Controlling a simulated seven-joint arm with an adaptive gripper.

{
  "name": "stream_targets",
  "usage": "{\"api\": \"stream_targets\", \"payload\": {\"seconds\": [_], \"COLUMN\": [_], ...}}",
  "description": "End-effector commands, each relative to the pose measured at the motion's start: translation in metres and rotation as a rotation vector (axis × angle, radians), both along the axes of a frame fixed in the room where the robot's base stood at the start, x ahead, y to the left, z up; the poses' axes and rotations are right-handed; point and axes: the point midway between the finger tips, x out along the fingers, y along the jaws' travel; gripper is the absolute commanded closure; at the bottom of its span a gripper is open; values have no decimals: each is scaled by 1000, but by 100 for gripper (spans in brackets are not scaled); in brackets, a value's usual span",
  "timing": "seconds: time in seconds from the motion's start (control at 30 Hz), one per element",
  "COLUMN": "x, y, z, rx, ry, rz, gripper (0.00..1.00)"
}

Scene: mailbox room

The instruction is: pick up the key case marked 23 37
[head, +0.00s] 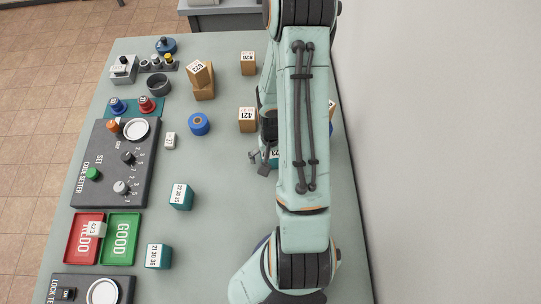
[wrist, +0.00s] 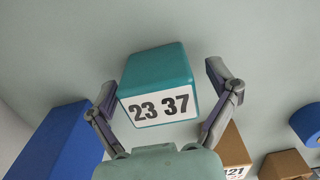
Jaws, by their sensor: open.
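The key case marked 23 37 (wrist: 155,72) is a teal block with a white label, in the middle of the wrist view. My gripper (wrist: 158,85) is open, with one finger on each side of the case. Gaps show between the fingers and the case, so it is not gripped. In the head view my gripper (head: 262,160) is partly hidden under my arm. Only a small teal and white part of a case (head: 274,160) shows beside it there.
Teal cases (head: 181,196) and (head: 158,256) stand at the front. A box marked 421 (head: 247,120) and a blue roll (head: 199,124) stand left of my gripper. In the wrist view a blue block (wrist: 55,142) is at lower left. A wall (head: 440,150) runs along the right.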

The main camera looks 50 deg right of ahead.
Motion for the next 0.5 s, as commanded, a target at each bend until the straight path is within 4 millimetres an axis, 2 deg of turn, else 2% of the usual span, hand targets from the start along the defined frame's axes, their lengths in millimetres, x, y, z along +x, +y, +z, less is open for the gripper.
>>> {"api": "stream_targets", "payload": {"seconds": [0.03, 0.2, 0.23, 0.5], "x": [0, 0, 0, 0], "y": [0, 0, 0, 0], "z": [0, 0, 0, 0], "rx": [0, 0, 0, 0], "ry": [0, 0, 0, 0], "rz": [0, 0, 0, 0], "gripper": [22, 76, 83, 83]}}
